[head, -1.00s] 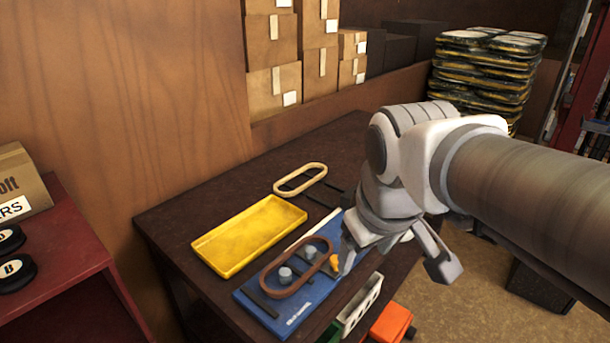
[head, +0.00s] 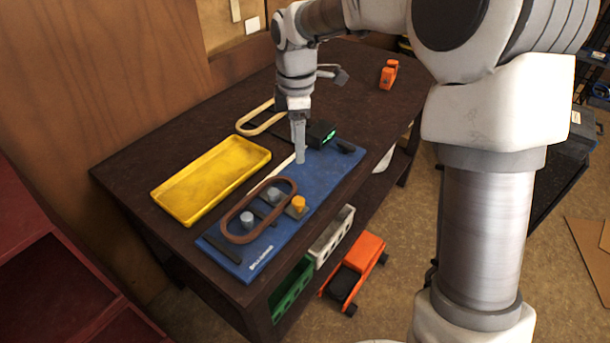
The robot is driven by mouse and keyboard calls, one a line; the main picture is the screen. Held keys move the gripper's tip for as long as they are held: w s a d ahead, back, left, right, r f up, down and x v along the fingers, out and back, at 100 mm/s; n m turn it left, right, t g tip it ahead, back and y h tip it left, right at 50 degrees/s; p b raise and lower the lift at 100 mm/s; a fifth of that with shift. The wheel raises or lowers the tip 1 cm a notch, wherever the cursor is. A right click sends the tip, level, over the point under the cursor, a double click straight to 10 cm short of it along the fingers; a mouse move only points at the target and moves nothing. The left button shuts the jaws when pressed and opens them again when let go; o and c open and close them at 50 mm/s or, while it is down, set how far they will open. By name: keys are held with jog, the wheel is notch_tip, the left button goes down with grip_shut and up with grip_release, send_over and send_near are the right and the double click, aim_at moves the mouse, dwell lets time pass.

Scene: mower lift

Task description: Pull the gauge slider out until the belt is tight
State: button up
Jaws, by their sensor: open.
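A blue board (head: 330,172) lies on the dark workbench. A brown belt loop (head: 228,217) lies on it around two grey pegs (head: 247,219); I cannot tell how taut it is. A yellow knob (head: 299,203) on a dark piece stands beside the belt's right side; it looks like the slider's handle. My gripper (head: 300,158) points down over the far part of the board, beyond the belt and apart from the knob. It is open and empty; its fingers overlap in this view.
A yellow tray (head: 211,180) lies left of the board. A cream belt loop (head: 243,129) lies behind it. An orange item (head: 388,75) stands on the far bench. Below the front edge are a white bin (head: 332,238), a green bin (head: 292,292) and an orange wheeled jack (head: 357,262).

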aim_at(299, 200)
notch_tip(299, 200, down, 18)
jog(key=shift+r+b, duration=0.25)
jog(key=shift+b, duration=0.5)
jog(key=shift+c, duration=0.3)
grip_shut()
dwell(0.8)
